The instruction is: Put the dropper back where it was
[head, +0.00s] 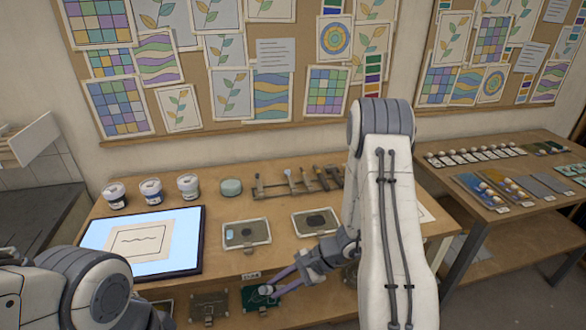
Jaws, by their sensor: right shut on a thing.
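My right gripper (276,283) reaches down at the front edge of the work table (215,278), its fingers pointing to the lower left. It is shut on a small pale thing, taken to be the dropper (266,290), which is too small and too covered by the fingers to make out clearly. The held thing is over a dark green tray (251,303) on the lower level. My left arm fills the lower left corner, and its gripper is out of view.
A lit panel (192,262) with a line drawing lies at the left. Two grey trays (262,241) (298,228) lie mid-table. Lidded jars (150,190) and a tool rack (262,194) stand behind. A side table (450,162) at right holds samples.

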